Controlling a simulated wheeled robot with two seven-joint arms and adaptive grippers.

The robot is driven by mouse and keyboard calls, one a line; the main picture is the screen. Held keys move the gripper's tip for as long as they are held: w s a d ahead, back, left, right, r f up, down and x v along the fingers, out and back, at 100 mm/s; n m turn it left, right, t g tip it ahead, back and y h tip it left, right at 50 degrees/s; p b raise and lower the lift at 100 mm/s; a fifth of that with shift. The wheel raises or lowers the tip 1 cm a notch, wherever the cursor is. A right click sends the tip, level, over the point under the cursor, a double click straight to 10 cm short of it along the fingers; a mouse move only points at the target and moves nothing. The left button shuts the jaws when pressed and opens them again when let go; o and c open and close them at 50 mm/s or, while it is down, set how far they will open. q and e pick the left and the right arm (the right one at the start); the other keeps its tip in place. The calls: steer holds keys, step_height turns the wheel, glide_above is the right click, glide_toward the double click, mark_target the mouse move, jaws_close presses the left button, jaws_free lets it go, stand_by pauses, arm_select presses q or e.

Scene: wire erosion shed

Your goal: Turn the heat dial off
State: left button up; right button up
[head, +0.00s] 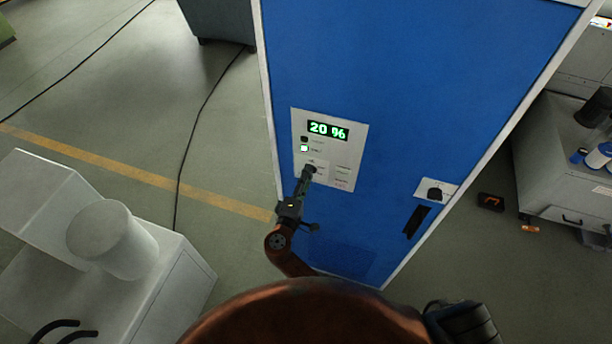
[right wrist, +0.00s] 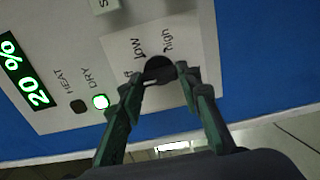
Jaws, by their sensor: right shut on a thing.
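A black round dial (right wrist: 160,67) sits on the white control panel (head: 345,130) of the blue cabinet. The words "low" and "high" are printed beside it; a third label is mostly hidden by a finger. A short pale mark shows at the dial's lower left edge in the right wrist view, nearest the part-hidden label. My right gripper (head: 307,175) is shut on the dial, a fingertip on either side, as the right wrist view (right wrist: 164,78) shows. The display (head: 328,130) reads 20 %. The HEAT lamp (right wrist: 79,106) is dark; the DRY lamp (right wrist: 101,101) is lit. My left gripper is out of view.
The blue cabinet (head: 420,70) fills the middle, with a second black knob (head: 434,194) and a dark slot handle (head: 416,221) at its lower right. A white machine with a cylinder (head: 110,235) stands at left. A grey cabinet (head: 560,160) stands at right.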

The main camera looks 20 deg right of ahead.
stand_by(0.4)
steer(key=o, duration=1.2)
steer(key=shift+c, duration=0.2)
steer(key=shift+a, duration=0.1)
steer(key=v, duration=0.7)
steer(key=shift+s, duration=0.2)
